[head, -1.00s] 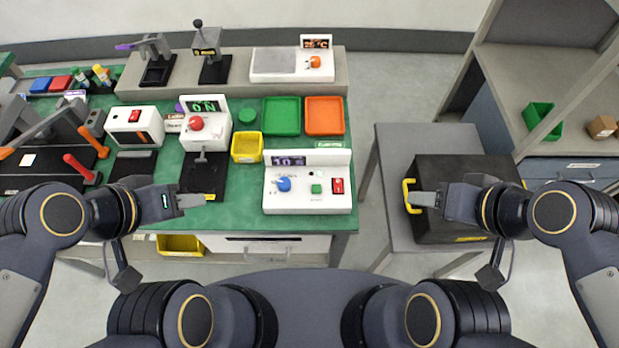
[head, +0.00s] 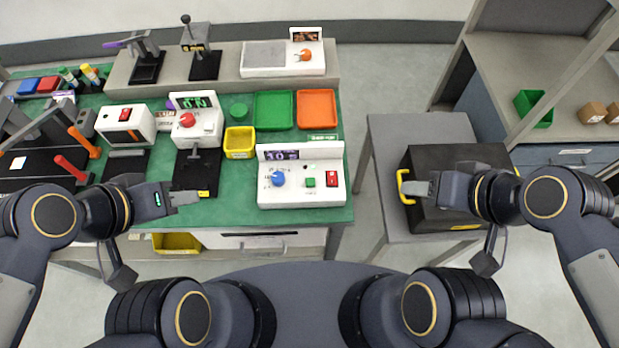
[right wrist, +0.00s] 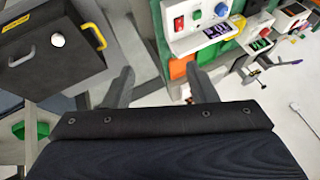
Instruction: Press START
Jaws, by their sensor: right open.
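A white control box (head: 301,195) stands at the front right of the green bench. It has a blue knob (head: 278,178), a small green button (head: 310,182), a red switch (head: 332,178) and a purple-lit display. The labels are too small to read. The box also shows at the top of the right wrist view (right wrist: 200,34). My right gripper (head: 407,189) is open and appears beside the yellow handle of the black case in the head view; the right wrist view shows nothing between its fingers (right wrist: 160,85). My left gripper (head: 194,198) is over the bench's front edge, left of the box; its jaw state is unclear.
The black case (head: 455,165) with its yellow handle (head: 403,187) sits on a grey side table (head: 400,135). A gap separates that table from the bench. Another device with a red button (head: 187,119) and yellow (head: 239,141), green and orange trays (head: 317,108) stand behind.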

